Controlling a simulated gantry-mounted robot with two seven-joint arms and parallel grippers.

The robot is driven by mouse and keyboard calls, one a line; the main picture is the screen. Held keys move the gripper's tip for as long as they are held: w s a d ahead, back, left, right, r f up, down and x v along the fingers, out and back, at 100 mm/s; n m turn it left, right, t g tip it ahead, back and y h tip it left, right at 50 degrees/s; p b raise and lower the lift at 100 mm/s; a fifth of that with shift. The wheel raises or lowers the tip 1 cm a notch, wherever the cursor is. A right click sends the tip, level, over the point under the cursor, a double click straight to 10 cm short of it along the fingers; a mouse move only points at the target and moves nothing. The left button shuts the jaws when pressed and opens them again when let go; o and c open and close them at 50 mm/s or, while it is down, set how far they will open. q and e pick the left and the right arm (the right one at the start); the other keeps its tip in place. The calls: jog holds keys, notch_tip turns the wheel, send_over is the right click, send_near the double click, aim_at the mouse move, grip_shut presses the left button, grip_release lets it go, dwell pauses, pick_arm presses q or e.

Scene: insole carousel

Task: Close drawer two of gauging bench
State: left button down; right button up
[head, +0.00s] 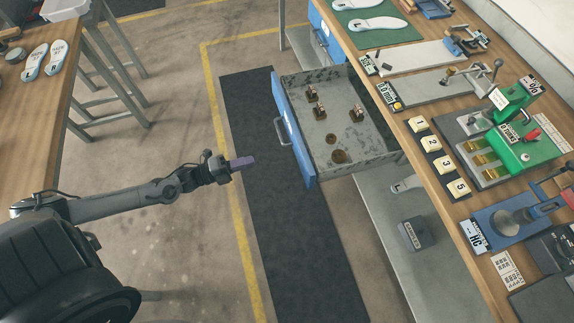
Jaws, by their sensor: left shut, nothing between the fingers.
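An open drawer (294,132) with a blue front and a grey metal handle (282,131) sticks out from under the wooden bench (403,132) on the right. Several small brown metal parts lie inside it. My left gripper (243,162) is shut and empty, with purplish fingertips pointing right. It hangs above the floor, to the left of the drawer front and apart from it. Another blue drawer front (318,34) shows farther back under the bench. My right gripper is not in view.
The bench top carries a green press (527,139), numbered blocks (431,143), gauges and insoles. A grey lower shelf (392,232) holds a dark box (417,234). A dark mat (268,220) covers the floor. A wooden table (40,100) stands at left.

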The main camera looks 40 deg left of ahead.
pick_arm(q)
notch_tip(320, 180, down, 3)
jog(key=b, duration=0.6)
send_near(297, 151)
jog(key=shift+m, duration=0.3)
jog(key=x, duration=0.6)
jog(key=shift+w+a+f, duration=0.15)
jog(key=shift+w+f, duration=0.05)
jog(key=shift+f, duration=0.15)
jog(key=shift+w+d, duration=0.2)
jog(key=shift+w, duration=0.1)
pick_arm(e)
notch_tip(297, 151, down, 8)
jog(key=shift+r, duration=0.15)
pick_arm(q)
jog(key=shift+w, duration=0.1)
